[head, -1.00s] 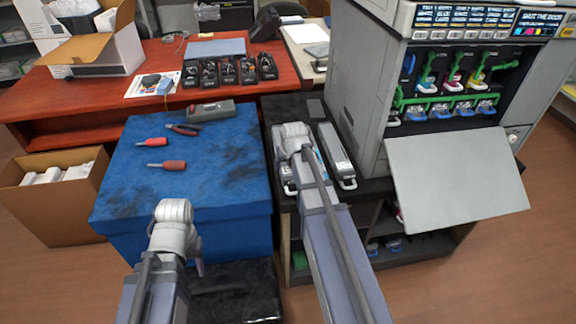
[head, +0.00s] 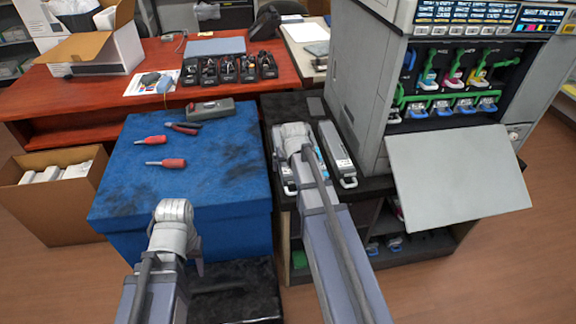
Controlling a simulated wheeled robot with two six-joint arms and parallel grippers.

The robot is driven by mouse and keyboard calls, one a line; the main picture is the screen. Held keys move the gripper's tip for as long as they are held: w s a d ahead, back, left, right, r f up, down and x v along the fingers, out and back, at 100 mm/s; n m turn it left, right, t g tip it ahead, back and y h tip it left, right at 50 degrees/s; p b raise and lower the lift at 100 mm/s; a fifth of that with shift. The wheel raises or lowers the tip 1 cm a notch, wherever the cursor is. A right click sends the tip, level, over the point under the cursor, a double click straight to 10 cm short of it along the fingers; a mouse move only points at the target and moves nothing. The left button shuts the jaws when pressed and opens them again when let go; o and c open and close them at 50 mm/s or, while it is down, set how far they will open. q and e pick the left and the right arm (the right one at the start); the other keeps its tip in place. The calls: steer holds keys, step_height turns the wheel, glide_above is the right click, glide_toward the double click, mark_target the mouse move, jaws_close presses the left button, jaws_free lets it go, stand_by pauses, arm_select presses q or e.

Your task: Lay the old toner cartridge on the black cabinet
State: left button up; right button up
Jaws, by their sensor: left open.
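The black cabinet (head: 284,107) stands in the middle, between the blue box and the printer. A long grey and white toner cartridge (head: 338,154) lies on its top, beside the printer. A second cartridge (head: 283,178) shows to its left, mostly hidden by my right arm; I cannot tell which one is old. My right gripper is hidden under its wrist (head: 293,142), over the second cartridge; whether it holds this is not visible. My left gripper (head: 198,267) is open in front of the blue box, mostly hidden by its own wrist.
The printer (head: 355,85) is open, its grey door (head: 460,175) folded down at right. Screwdrivers (head: 165,162), pliers (head: 183,128) and a grey device (head: 210,108) lie on the blue box (head: 215,160). The cabinet's back top is mostly clear. A carton (head: 35,212) stands left.

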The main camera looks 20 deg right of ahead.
steer(key=shift+o, duration=0.3)
steer(key=p+v, duration=0.7)
steer(key=v, duration=0.1)
steer(key=shift+f, duration=0.1)
steer(key=shift+a, duration=0.1)
stand_by(0.9)
